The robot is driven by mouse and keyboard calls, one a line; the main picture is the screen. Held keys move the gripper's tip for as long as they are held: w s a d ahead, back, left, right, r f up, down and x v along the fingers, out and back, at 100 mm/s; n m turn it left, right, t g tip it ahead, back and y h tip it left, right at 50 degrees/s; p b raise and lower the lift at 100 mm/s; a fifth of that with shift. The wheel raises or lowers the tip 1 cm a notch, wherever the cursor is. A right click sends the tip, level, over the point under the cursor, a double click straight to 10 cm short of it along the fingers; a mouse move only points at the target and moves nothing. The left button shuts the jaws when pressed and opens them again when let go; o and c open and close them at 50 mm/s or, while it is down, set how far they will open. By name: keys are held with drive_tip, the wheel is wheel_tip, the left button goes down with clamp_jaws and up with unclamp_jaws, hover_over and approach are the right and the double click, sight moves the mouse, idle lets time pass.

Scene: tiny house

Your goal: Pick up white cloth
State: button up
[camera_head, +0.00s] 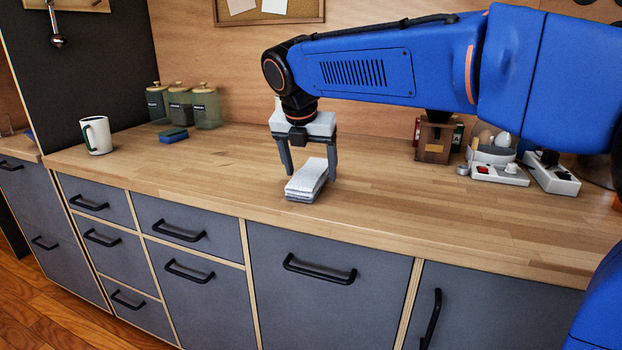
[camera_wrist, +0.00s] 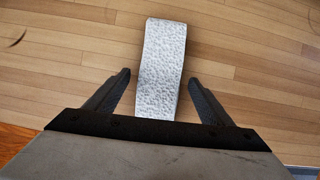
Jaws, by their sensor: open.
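The white cloth (camera_head: 307,180) is folded into a narrow stack and lies on the wooden counter, near its front edge. In the wrist view the cloth (camera_wrist: 163,68) shows its textured top, with its near end hidden behind my gripper. My gripper (camera_head: 309,174) points down over the cloth with its fingers apart. In the wrist view one finger of my gripper (camera_wrist: 160,80) is on each side of the cloth, with a gap on both sides. The gripper is open and holds nothing. I cannot tell the exact height of the fingertips above the counter.
A white mug (camera_head: 97,136), a blue sponge (camera_head: 173,135) and several jars (camera_head: 180,104) stand to the left. A wooden box (camera_head: 435,140) and white power strips (camera_head: 499,172) are at the right. The counter (camera_head: 230,165) around the cloth is clear.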

sight(310, 172)
drive_tip(key=c, duration=1.2)
drive_tip(key=shift+o, duration=0.2)
wheel_tip(310, 172, up, 10)
drive_tip(key=o, duration=0.5)
drive_tip(key=c, duration=0.4)
drive_tip(key=shift+o, duration=0.2)
